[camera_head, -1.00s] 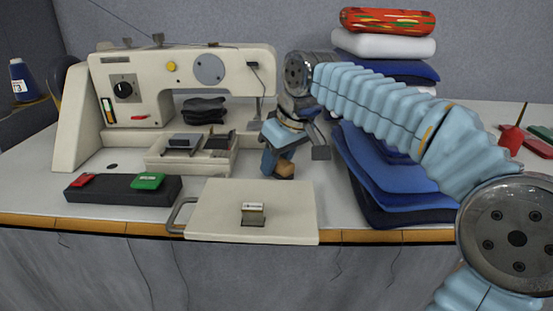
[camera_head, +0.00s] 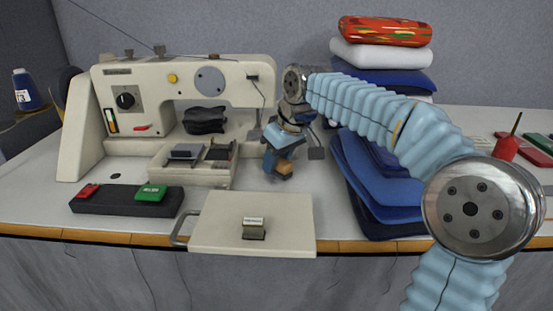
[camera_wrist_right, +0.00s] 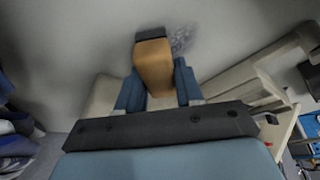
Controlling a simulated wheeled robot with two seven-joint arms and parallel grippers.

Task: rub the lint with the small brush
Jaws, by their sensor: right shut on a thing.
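My right gripper (camera_head: 278,160) points down over the table between the sewing machine and the blue folded cloth. It is shut on the small brush (camera_head: 284,169), of which an orange-brown wooden block shows. In the right wrist view the brush (camera_wrist_right: 153,65) sits between the two blue fingers (camera_wrist_right: 155,90), with its dark end (camera_wrist_right: 152,33) away from the gripper. The lint (camera_wrist_right: 184,40) is a grey speckled patch on the pale table, just right of that dark end. I cannot tell whether they touch. The lint is not discernible in the head view. My left gripper is not in view.
The cream sewing machine (camera_head: 82,120) and its small open tray (camera_head: 185,177) stand left of the gripper. A pale flat board (camera_head: 215,235) lies in front, at the table edge. Stacked cloths (camera_head: 375,200) stand close on the right. A red pot (camera_head: 506,148) is farther right.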

